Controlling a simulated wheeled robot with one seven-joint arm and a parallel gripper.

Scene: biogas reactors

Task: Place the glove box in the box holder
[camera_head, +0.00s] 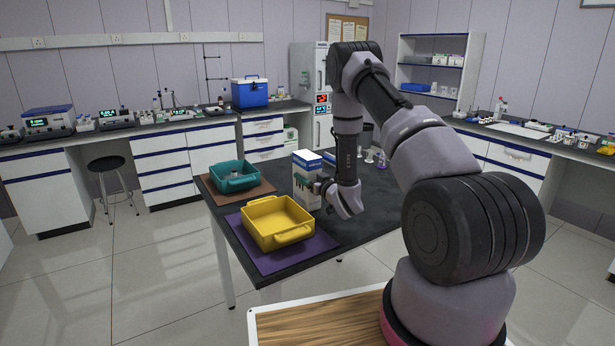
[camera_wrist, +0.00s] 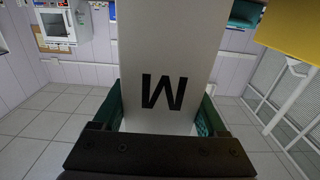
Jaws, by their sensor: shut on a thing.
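The glove box, a tall white carton with a blue-edged top (camera_head: 306,162), is upright at the black table, behind the yellow tray. My gripper (camera_head: 310,184) is shut on it from the right with green fingertips. In the wrist view the white box (camera_wrist: 168,50) fills the middle, with a black letter on its face, between the two fingertips (camera_wrist: 160,112). I cannot tell whether its base touches the table. No box holder can be clearly made out.
A yellow tray (camera_head: 279,210) sits on a purple mat (camera_head: 262,258) at the near-left table edge. A teal tray (camera_head: 236,186) is on a brown mat (camera_head: 212,190) behind it. Small glassware (camera_head: 370,156) stands toward the table's back. The black table (camera_head: 350,232) is clear right of the yellow tray.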

